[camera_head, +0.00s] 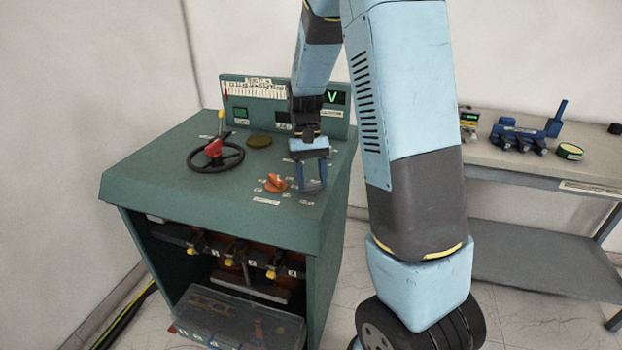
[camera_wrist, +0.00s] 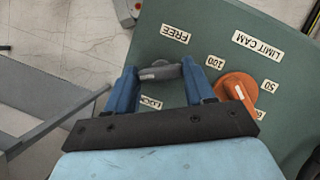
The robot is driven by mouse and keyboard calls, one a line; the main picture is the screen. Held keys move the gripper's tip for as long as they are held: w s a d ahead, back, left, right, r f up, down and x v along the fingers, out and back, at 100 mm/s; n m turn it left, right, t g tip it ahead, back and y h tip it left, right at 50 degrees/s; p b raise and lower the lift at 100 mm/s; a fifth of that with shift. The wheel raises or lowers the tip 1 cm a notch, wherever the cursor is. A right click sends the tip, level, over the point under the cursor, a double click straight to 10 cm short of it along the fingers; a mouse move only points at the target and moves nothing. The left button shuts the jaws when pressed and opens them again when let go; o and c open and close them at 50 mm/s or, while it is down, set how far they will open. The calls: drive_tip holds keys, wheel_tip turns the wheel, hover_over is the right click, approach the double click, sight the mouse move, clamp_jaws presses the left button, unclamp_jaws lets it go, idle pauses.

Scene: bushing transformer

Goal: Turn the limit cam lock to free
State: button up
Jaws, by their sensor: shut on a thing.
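The limit cam lock is a small grey lever (camera_wrist: 160,70) on the green panel. It lies between the two blue fingers of my gripper (camera_wrist: 159,72) in the wrist view, and the gripper is shut on it. The FREE label (camera_wrist: 175,35) is on the far side of the lever in that view. A partly hidden LOCK label (camera_wrist: 151,103) is on the near side. In the head view my gripper (camera_head: 311,184) points down at the right part of the console top, and the lever is hard to make out there.
An orange limit cam knob (camera_wrist: 237,90) sits close to one finger; it also shows in the head view (camera_head: 276,183). A black handwheel (camera_head: 216,157) with a red part stands at the left of the console (camera_head: 165,180). A side table (camera_head: 500,158) with blue tools is at right.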

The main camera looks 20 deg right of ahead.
drive_tip(key=m+y, duration=0.1)
drive_tip(key=m, duration=0.2)
drive_tip(key=m+t+y, duration=0.1)
drive_tip(key=m, duration=0.1)
drive_tip(key=shift+d+m, duration=0.15)
drive_tip(key=shift+m, duration=0.25)
idle(0.4)
drive_tip(key=o, duration=1)
drive_tip(key=shift+o, duration=0.2)
drive_tip(key=shift+r, duration=0.1)
drive_tip(key=v, duration=1.3)
drive_tip(key=shift+d+r, duration=0.2)
drive_tip(key=shift+d, duration=0.05)
